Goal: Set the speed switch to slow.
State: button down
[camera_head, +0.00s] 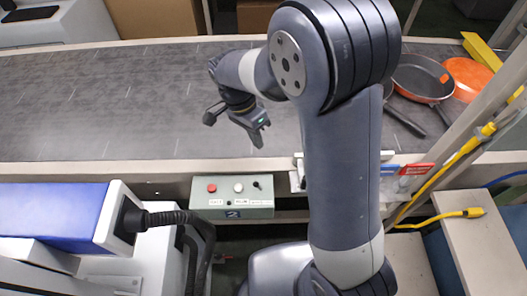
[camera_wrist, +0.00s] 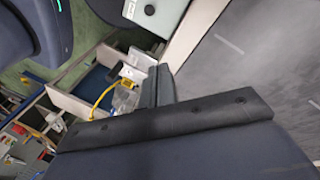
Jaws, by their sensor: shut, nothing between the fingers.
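The grey-green control box (camera_head: 232,211) is fixed to the conveyor's near side in the head view. It carries a red button (camera_head: 211,188), a white button (camera_head: 238,187) and a small black switch (camera_head: 256,185) at its right end. The labels and the switch's setting are too small to read. My gripper (camera_head: 262,137) is over the belt, beyond the box and apart from it. In the wrist view my gripper (camera_wrist: 158,86) has its fingers together and empty. A black knob (camera_wrist: 149,10) on a pale panel shows at that view's top edge, perhaps part of the same box.
The dark conveyor belt (camera_head: 110,105) is bare at left and middle. A dark pan (camera_head: 420,78) and an orange pan (camera_head: 467,78) lie at its right end. A blue-and-white machine (camera_head: 50,210) stands left of the box. A yellow cable (camera_head: 455,212) runs at right.

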jog(key=shift+a+v, duration=0.25)
jog(key=shift+v, duration=0.85)
jog(key=shift+f, duration=0.1)
